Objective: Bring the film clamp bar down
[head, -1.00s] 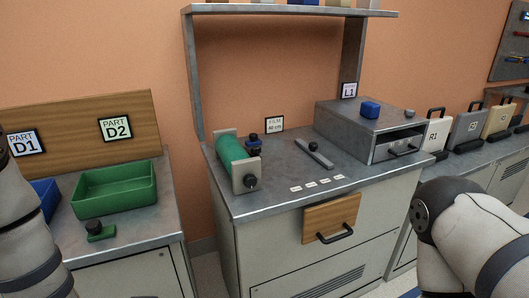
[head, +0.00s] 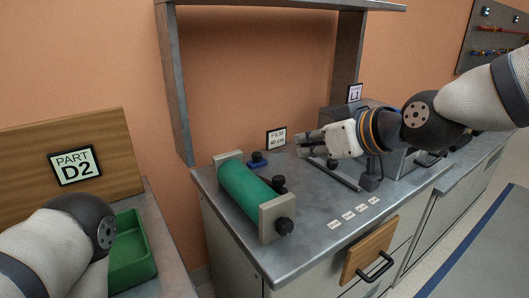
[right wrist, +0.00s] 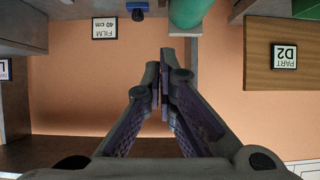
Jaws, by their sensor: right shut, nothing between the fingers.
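The film clamp bar (head: 336,175) appears as a long dark bar lying on the grey bench top, to the right of the green film roll (head: 247,188). My right gripper (head: 303,147) is shut and empty above the bench, over the far end of the bar and pointing left. Its fingers partly cover the view there. In the right wrist view its two fingers (right wrist: 163,88) meet in front of the orange wall, with nothing between them. The roll also shows at the top of that view (right wrist: 187,12). My left gripper is out of the picture; only my left arm shows.
A dark upright piece (head: 370,176) stands right of the bar. A small blue-based piece (head: 257,160) lies behind the roll. The FILM sign (head: 277,138) stands at the back. Small white labels (head: 348,215) lie near the front edge. A green bin (head: 133,258) is at left.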

